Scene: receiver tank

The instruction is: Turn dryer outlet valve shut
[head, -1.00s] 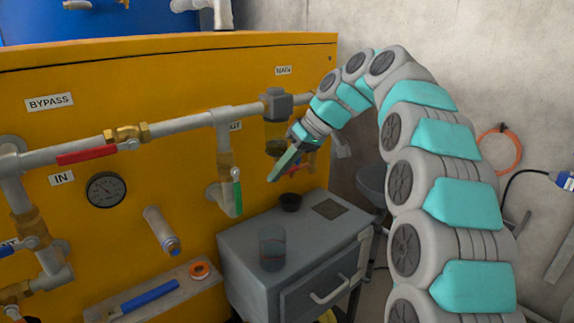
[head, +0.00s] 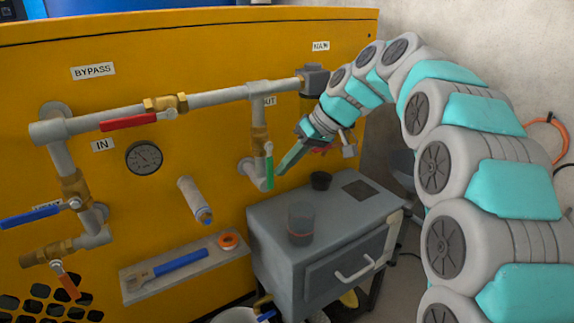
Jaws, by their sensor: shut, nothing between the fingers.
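The outlet valve is on a vertical pipe under a partly hidden label that reads "UT" (head: 269,101). Its brass body (head: 259,138) carries a green lever (head: 269,165) that hangs down, roughly in line with the pipe. My gripper (head: 281,171) is shut and empty, its fingers pointing down and left. The fingertips are just right of the lever's lower part; I cannot tell whether they touch it. My arm hides part of the piping and panel to the right.
A red-handled bypass valve (head: 128,122) and a gauge (head: 144,158) are at left. A blue lever (head: 30,218) is at far left. A shelf (head: 140,291) holds tape and a blue-handled tool.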

